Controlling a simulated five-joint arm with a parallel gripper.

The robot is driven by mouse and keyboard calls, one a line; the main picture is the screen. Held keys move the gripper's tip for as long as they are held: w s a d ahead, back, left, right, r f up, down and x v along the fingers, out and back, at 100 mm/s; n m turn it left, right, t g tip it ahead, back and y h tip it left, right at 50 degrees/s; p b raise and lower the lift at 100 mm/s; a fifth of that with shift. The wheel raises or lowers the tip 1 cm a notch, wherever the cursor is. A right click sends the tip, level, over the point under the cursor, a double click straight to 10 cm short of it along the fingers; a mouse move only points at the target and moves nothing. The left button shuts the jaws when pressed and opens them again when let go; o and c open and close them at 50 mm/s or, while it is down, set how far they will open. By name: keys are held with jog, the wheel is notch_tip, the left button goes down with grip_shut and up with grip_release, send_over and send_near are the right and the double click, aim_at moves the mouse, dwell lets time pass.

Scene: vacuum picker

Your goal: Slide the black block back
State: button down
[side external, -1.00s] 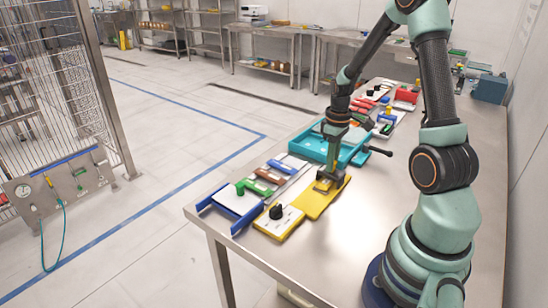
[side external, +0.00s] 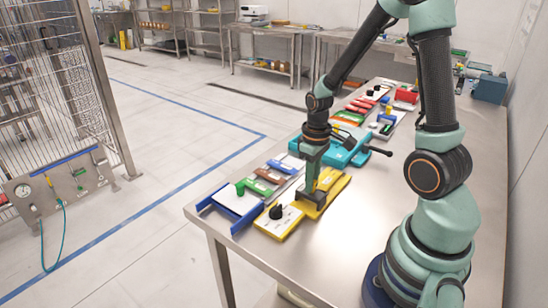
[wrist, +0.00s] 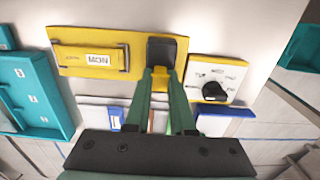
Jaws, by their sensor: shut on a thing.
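A black block (wrist: 161,50) sits at the right end of a yellow panel (wrist: 70,66) in the wrist view. The panel carries a long yellow bar with a white label (wrist: 98,59) on it. My gripper (wrist: 161,73) is shut on the near part of the block, one green finger on each side. In the side view, my gripper (side external: 313,202) points down at the near-left end of the yellow panel (side external: 336,188).
A yellow-edged white panel with a black knob (wrist: 214,92) is close beside the block. A teal tray (wrist: 30,90) lies past the panel's other end. A blue-sided white tray (side external: 236,203) and several coloured pieces lie nearby. The tabletop (side external: 350,240) toward my base is clear.

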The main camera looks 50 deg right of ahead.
aim_at(307, 195)
jog(key=shift+a+r, duration=0.1)
jog(key=shift+a, duration=0.8)
jog(key=c, duration=0.8)
grip_release()
jog(key=shift+o, duration=0.2)
notch_tip(307, 195, up, 12)
jog(key=s+a+r+t, duration=0.1)
jog(key=a+r+t, duration=0.4)
jog(key=a, duration=0.5)
jog(key=shift+s+r+t, duration=0.15)
jog(key=shift+r+t, duration=0.15)
jog(key=shift+r, duration=0.75)
